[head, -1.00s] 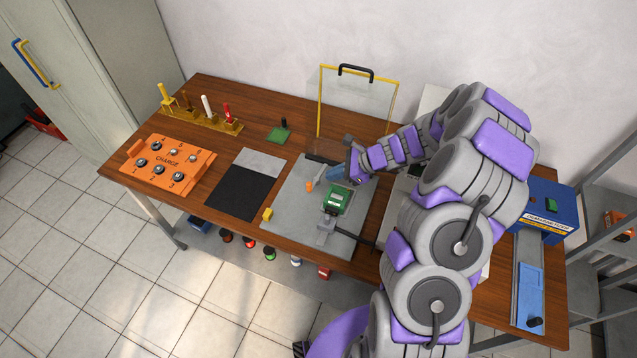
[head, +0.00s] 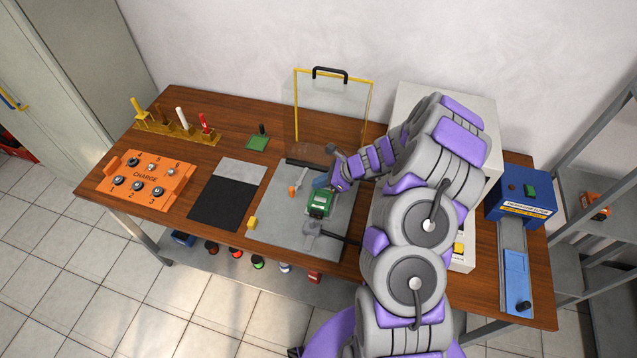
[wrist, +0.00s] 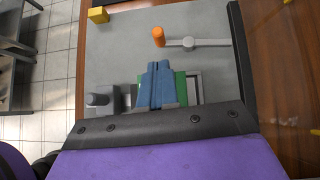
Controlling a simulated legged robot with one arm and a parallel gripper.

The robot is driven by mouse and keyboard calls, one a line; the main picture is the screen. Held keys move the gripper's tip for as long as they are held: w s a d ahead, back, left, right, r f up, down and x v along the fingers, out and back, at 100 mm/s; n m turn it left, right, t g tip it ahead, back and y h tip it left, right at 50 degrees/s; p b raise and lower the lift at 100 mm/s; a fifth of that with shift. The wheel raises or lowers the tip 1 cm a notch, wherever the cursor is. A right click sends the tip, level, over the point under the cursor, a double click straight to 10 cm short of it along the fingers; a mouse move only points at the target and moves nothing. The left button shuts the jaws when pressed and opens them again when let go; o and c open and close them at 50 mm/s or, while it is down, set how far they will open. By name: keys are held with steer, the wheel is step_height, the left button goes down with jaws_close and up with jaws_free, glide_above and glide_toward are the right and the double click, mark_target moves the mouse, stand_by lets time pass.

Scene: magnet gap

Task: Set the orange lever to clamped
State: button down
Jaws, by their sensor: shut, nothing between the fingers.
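The orange lever (head: 292,191) stands on the grey plate (head: 275,228), its orange knob at one end of a thin grey arm. In the wrist view the orange knob (wrist: 158,36) is ahead of my fingertips, and its grey arm (wrist: 205,42) runs to the right from it. My gripper (head: 320,182) is low over the plate, to the right of the lever and apart from it. In the wrist view my gripper's blue fingers (wrist: 159,66) are together with nothing between them. The green device (head: 320,204) is partly hidden below the fingers in the wrist view (wrist: 180,82).
A yellow block (head: 252,223) lies on the plate's left edge. A clear guard with a yellow frame (head: 296,105) stands behind the plate. An orange charge box (head: 148,181) is at the left. A blue machine (head: 517,190) stands at the right.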

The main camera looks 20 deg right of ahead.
steer(key=b+x, duration=0.1)
steer(key=x, duration=0.6)
steer(key=shift+w+a+f, duration=0.15)
steer(key=shift+a+f, duration=0.05)
steer(key=shift+f, duration=0.05)
